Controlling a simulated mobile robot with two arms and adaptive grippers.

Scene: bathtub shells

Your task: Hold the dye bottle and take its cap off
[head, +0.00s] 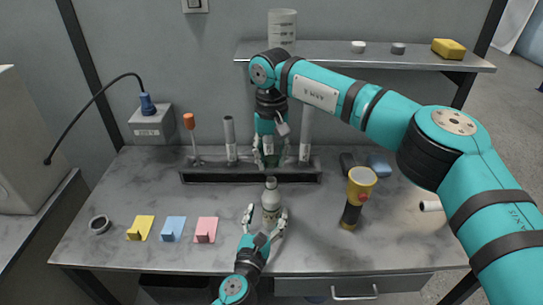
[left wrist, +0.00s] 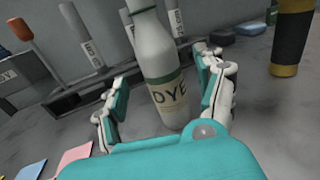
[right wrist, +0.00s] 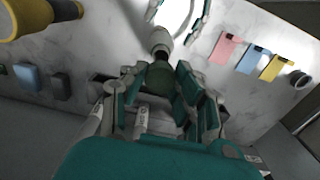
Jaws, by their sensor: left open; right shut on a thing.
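The dye bottle (head: 271,203), pale with a DYE label, stands upright on the table (head: 330,250); it also shows in the left wrist view (left wrist: 160,65). My left gripper (head: 266,214) is open, with its fingers on either side of the bottle's lower part. My right gripper (head: 269,158) is above and behind the bottle. In the right wrist view its fingers are shut on a small dark green thing, which looks like the cap (right wrist: 157,79). The bottle's narrow bare top (right wrist: 161,42) shows beyond it, apart from the gripper. The head view hides the cap behind the fingers.
A dark rack (head: 205,176) with upright tools stands behind the bottle. A yellow and black flashlight (head: 359,190) stands to the right. Yellow, blue and pink pieces (head: 206,230) and a grey ring (head: 99,225) lie left. A shelf (head: 400,62) hangs above.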

